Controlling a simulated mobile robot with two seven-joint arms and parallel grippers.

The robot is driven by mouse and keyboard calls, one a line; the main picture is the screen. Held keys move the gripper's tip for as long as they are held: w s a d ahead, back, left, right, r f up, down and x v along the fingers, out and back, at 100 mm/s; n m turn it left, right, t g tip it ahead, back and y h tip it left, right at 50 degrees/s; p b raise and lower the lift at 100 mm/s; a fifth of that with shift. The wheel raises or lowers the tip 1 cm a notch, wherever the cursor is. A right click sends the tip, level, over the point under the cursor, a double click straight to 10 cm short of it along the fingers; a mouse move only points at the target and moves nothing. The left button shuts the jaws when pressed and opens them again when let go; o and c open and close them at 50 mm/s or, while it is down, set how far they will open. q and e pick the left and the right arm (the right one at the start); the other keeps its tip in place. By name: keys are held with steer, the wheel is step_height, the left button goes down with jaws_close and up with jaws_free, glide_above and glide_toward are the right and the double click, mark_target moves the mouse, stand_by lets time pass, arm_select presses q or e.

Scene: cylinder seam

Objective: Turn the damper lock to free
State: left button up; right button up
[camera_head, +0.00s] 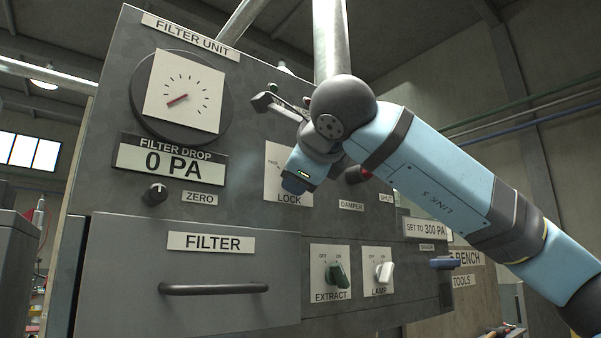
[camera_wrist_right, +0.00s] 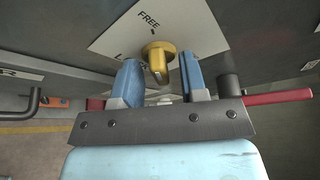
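The damper lock is a brass-yellow knob (camera_wrist_right: 158,54) on a white plate, seen in the right wrist view. Its raised grip points downward, away from the word FREE at the plate's upper left. My right gripper (camera_wrist_right: 159,78) is open, with one blue finger on each side of the knob and visible gaps between. In the head view the white LOCK plate (camera_head: 275,165) shows partly. My right gripper (camera_head: 298,178) is in front of it and hides the knob. My left gripper is not in view.
A red handle (camera_wrist_right: 278,97) sticks out right of my gripper in the wrist view. The head view shows a filter drawer handle (camera_head: 213,288), EXTRACT knob (camera_head: 337,274), LAMP knob (camera_head: 384,272) and ZERO knob (camera_head: 156,193). The gauge (camera_head: 184,92) is at upper left.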

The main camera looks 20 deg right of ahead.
steer(key=s+r+b, duration=0.2)
steer(key=s, duration=1.1)
steer(key=shift+s+r, duration=0.3)
steer(key=shift+s, duration=0.05)
